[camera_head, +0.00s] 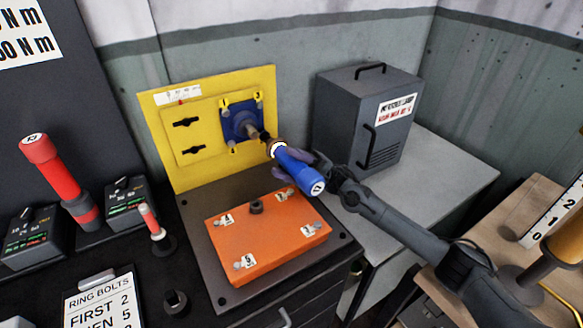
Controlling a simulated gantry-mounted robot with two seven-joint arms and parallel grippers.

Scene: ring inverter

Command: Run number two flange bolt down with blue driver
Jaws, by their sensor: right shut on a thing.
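My right gripper (303,165) is shut on the blue driver (306,184), its arm reaching in from the lower right. The driver is tilted, its butt toward me and its dark tip toward the blue flange (230,126). The flange is a square plate on the upright yellow panel (160,125), with small yellow number tags at its corners. The tip is at the flange's right side, close to its grey central stub (249,131); I cannot tell whether it touches a bolt. The tag numbers are too small to read surely. My left gripper is out of view.
An orange block (265,240) with numbered bolts lies below the driver. A red driver (62,180) stands at the left beside dark boxes with displays (127,203). A sign card (100,300) stands at front left. A grey cabinet (350,125) stands behind right.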

